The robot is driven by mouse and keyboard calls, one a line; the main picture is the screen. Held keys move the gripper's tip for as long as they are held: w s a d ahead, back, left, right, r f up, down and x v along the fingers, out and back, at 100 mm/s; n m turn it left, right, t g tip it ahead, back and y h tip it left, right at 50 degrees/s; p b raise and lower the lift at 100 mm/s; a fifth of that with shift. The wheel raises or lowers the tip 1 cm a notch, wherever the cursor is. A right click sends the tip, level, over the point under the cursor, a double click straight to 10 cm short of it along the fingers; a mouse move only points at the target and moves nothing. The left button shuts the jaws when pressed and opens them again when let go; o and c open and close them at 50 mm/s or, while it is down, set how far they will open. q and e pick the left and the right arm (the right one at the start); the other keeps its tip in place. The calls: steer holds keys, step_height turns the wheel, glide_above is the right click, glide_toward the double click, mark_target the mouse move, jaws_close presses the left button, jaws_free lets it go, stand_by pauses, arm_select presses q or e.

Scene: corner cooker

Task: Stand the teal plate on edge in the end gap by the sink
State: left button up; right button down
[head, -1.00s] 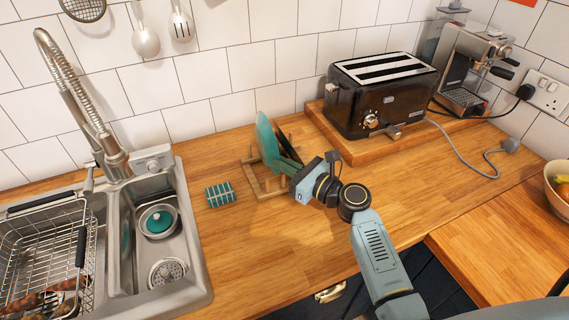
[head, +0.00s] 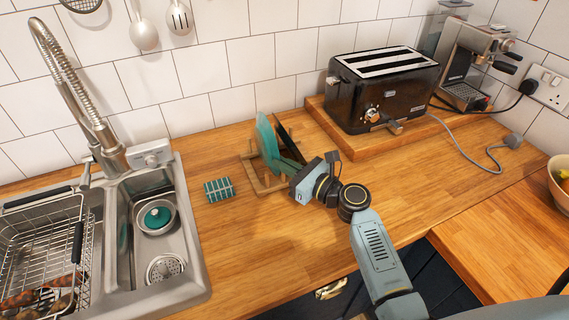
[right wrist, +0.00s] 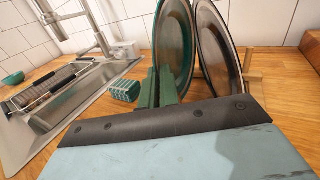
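The teal plate (head: 267,143) stands on edge at the wooden rack (head: 258,184), towards its sink side. My right gripper (head: 288,164) reaches in from the right and is shut on the plate's near edge. In the right wrist view its green fingers (right wrist: 158,88) sit at the low near rim of the teal plate (right wrist: 174,45). A dark plate (right wrist: 214,45) stands upright just to the right, apart at the top. Whether the teal plate's bottom touches the rack is hidden. My left gripper is not in view.
The sink (head: 190,265) lies left, with a teal-centred bowl (head: 157,217) and a wire basket (head: 42,250). A teal striped sponge (head: 219,190) lies between sink and rack. The toaster (head: 385,90) on a wooden board (head: 350,147) stands right. The counter in front is clear.

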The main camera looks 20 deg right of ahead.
steer(key=shift+f+b, duration=0.7)
steer(key=shift+f, duration=0.15)
steer(key=c, duration=1.1)
jaws_free()
steer(key=o, duration=0.9)
steer(key=shift+c, duration=0.2)
steer(key=shift+o, duration=1.2)
steer(key=shift+s+d, duration=0.1)
steer(key=shift+s, duration=0.1)
steer(key=shift+p+v, duration=0.6)
steer(key=shift+v, duration=0.7)
